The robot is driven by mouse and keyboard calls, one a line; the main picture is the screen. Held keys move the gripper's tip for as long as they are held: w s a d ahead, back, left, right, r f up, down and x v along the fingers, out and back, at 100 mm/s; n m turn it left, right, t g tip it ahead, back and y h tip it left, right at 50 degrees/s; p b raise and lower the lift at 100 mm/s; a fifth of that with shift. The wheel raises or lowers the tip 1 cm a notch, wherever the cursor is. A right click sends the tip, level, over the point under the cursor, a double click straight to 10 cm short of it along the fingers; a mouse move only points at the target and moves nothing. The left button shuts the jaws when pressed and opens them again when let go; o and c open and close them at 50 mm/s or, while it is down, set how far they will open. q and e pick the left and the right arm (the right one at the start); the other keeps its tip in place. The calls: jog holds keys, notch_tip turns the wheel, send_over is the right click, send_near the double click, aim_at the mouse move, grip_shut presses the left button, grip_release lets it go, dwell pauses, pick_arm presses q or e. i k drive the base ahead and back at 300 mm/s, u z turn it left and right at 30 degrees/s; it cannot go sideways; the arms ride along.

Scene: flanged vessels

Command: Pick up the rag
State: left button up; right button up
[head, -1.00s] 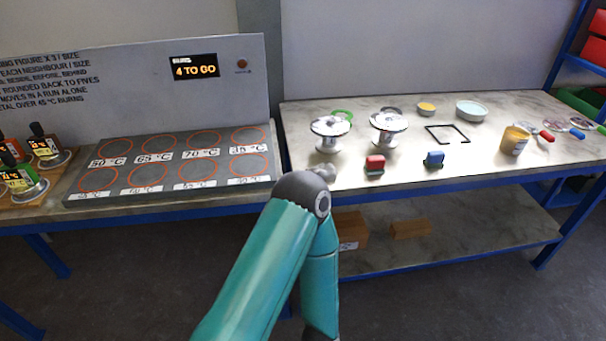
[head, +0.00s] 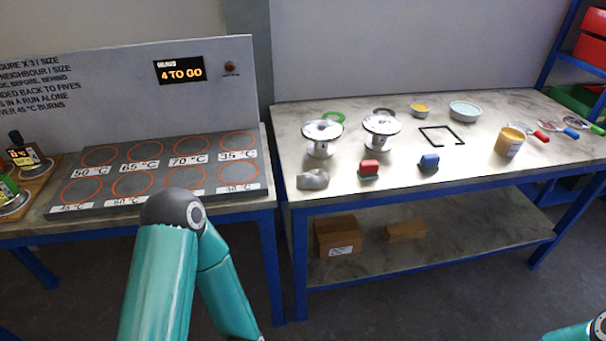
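A crumpled grey rag (head: 313,179) lies on the right-hand table (head: 400,178) near its front left corner, in front of a flanged metal vessel (head: 322,138). My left arm, teal with a grey joint, rises in front of the hot-plate panel. Its gripper is out of the picture. Only a bit of my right arm shows at the bottom right corner, and its gripper is not seen.
The hot-plate panel (head: 160,172) lies left.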

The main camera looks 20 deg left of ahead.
aim_at(316, 178)
jog(key=i, duration=0.9)
